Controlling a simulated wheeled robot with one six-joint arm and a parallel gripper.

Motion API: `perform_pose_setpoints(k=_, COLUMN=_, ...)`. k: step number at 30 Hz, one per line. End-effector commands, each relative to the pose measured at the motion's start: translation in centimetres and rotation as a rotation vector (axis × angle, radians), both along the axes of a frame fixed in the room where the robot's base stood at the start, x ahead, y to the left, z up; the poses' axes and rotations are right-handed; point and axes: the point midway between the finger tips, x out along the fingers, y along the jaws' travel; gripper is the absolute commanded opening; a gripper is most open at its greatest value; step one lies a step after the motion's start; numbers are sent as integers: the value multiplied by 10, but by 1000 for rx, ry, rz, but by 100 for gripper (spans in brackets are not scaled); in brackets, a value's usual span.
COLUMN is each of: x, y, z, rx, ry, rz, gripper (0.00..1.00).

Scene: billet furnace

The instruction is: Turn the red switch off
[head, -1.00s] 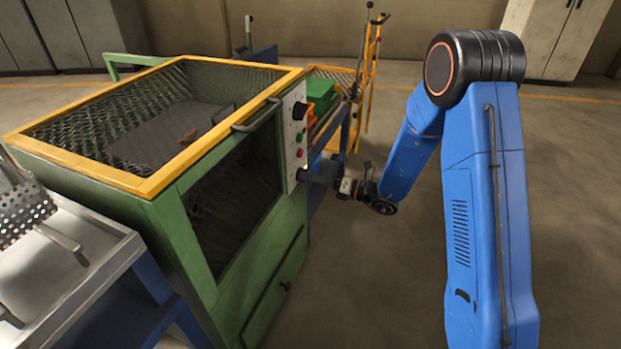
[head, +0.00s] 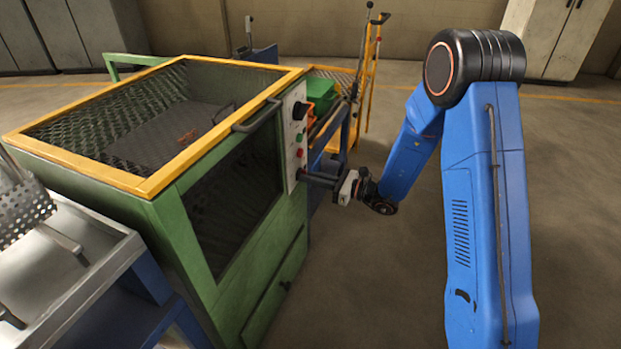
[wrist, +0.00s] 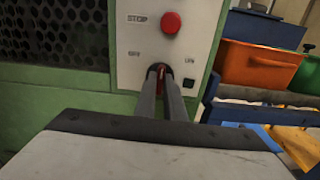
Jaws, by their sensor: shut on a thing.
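The red switch (wrist: 161,72) shows as a thin red strip between my fingertips in the wrist view, low on the white control panel (wrist: 133,72). The labels OFF at its left and ON at its right are printed above it. My gripper (wrist: 160,75) is shut on the switch. The fingers hide most of it, so which way it points is hard to tell. In the head view my gripper (head: 303,176) reaches the lower end of the panel (head: 290,130) from the right.
A red STOP button (wrist: 171,22) sits just above the switch. The panel is on a green furnace (head: 170,225) with a yellow-framed mesh top. An orange bin (wrist: 258,65) stands to the right. Open floor (head: 385,290) lies in front of my arm.

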Motion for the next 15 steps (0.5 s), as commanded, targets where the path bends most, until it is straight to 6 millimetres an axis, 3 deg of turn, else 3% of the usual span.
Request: perform_pose_setpoints(k=15, x=0, y=-1, z=0, rx=-163, ry=-450, rz=-1, gripper=0)
